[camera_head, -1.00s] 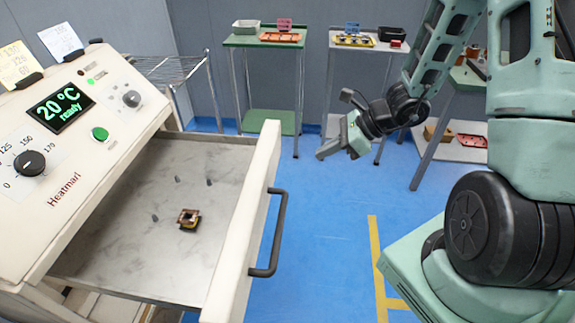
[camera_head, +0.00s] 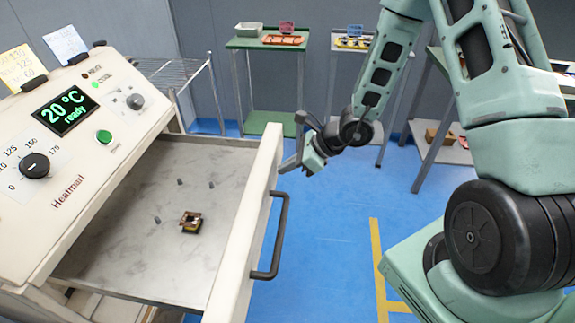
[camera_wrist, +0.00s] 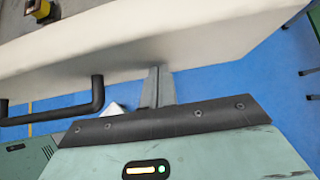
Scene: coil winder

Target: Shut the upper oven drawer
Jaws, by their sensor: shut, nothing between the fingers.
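The upper oven drawer (camera_head: 240,240) is pulled out from the cream oven (camera_head: 75,150). Its front panel carries a black bar handle (camera_head: 272,240). A small brown-and-yellow coil part (camera_head: 190,221) lies on the drawer's metal floor among several short pins. My gripper (camera_head: 282,171) is shut and empty, beside the far end of the drawer front on its outer side. In the wrist view the shut fingers (camera_wrist: 158,75) point at the cream drawer front (camera_wrist: 190,38), close to it; I cannot tell whether they touch. The handle (camera_wrist: 90,98) is to their left there.
A green table (camera_head: 265,43) with trays and a second table with small parts stand at the back wall. A wire rack (camera_head: 170,72) stands behind the oven. The blue floor (camera_head: 330,230) in front of the drawer is clear.

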